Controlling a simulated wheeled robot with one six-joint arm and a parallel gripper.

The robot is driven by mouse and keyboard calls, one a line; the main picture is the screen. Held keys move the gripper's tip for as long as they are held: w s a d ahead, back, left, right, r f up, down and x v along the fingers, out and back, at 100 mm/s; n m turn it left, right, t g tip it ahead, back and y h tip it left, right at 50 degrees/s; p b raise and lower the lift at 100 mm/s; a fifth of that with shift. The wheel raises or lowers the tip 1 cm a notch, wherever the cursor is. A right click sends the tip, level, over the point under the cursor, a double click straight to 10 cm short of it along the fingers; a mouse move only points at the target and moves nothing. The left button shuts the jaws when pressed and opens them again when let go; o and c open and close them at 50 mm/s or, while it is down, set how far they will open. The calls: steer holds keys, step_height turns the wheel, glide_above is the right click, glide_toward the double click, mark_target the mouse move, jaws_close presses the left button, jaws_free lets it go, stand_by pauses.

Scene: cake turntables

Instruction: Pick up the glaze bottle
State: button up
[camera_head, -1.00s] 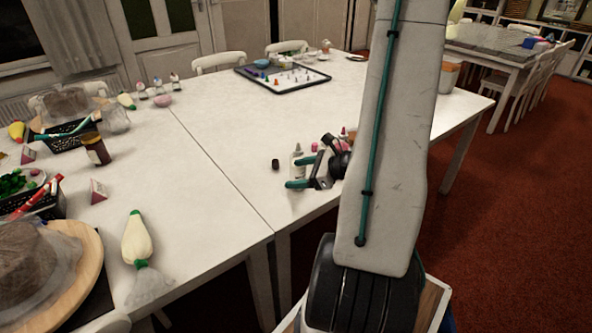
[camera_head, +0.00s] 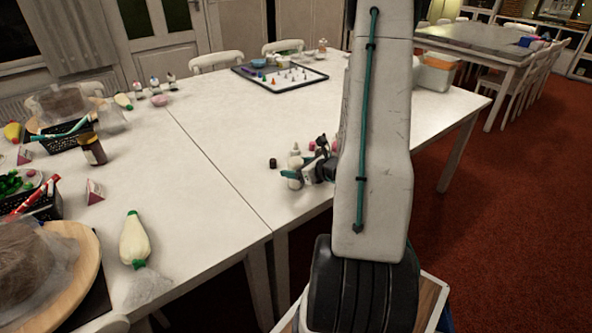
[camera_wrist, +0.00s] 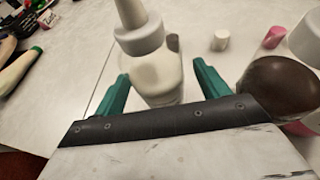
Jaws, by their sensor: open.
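The glaze bottle, a pale squeeze bottle with a white collar and nozzle (camera_wrist: 158,70), stands upright on the white table. In the head view the bottle (camera_head: 295,160) is near the table's front edge. My gripper (camera_wrist: 161,80) is open with its two teal fingers on either side of the bottle. A gap shows at the right finger; I cannot tell whether the left finger touches. In the head view my gripper (camera_head: 297,176) is small and partly overlaps the bottle.
A dark small cap (camera_head: 273,162) is left of the bottle.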

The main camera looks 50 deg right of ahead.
mark_target(296, 142)
steer(key=shift+w+f, duration=0.15)
steer(key=shift+w, duration=0.2)
steer(key=c, duration=0.8)
steer(key=shift+o, duration=0.2)
step_height(296, 142, up, 10)
steer(key=shift+r, duration=0.1)
stand_by(0.4)
